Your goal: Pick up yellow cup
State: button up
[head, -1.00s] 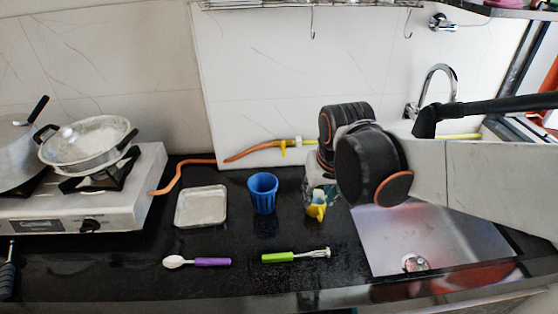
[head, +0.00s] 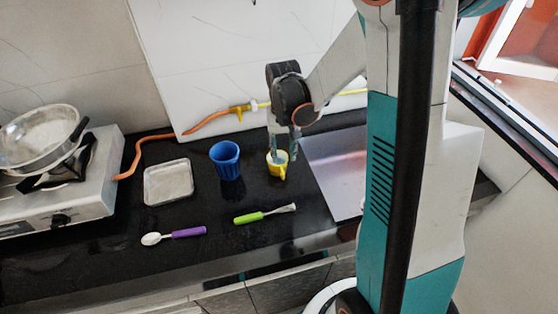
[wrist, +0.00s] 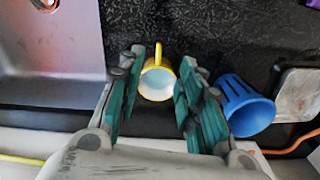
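The yellow cup (head: 272,169) stands on the black counter, right of the blue cup. In the wrist view the yellow cup (wrist: 157,93) shows its pale inside and a handle pointing up the picture. My gripper (head: 283,153) points down at the yellow cup and partly hides it in the head view. In the wrist view my gripper (wrist: 161,66) is open, with its green-padded fingers on either side of the cup. Gaps show between the pads and the cup; I cannot tell how far the fingertips are above the counter.
The blue cup (head: 225,161) stands close by and sits beside one finger in the wrist view. A metal tray (head: 168,182), a purple-handled spoon (head: 188,232) and a green-handled utensil (head: 249,217) lie on the counter. The sink (head: 335,172) is to the right, the stove (head: 60,190) left.

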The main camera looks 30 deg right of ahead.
aim_at(283, 172)
notch_tip(283, 172, down, 8)
jog(key=shift+f+b, duration=0.1)
jog(key=shift+b, duration=1)
jog(key=f, duration=0.1)
jog(key=f+b, duration=0.1)
jog(key=f, duration=0.1)
jog(key=f+b, duration=0.1)
jog(key=f, duration=0.1)
jog(key=shift+w+d, duration=0.15)
jog(key=shift+w, duration=0.15)
grip_shut()
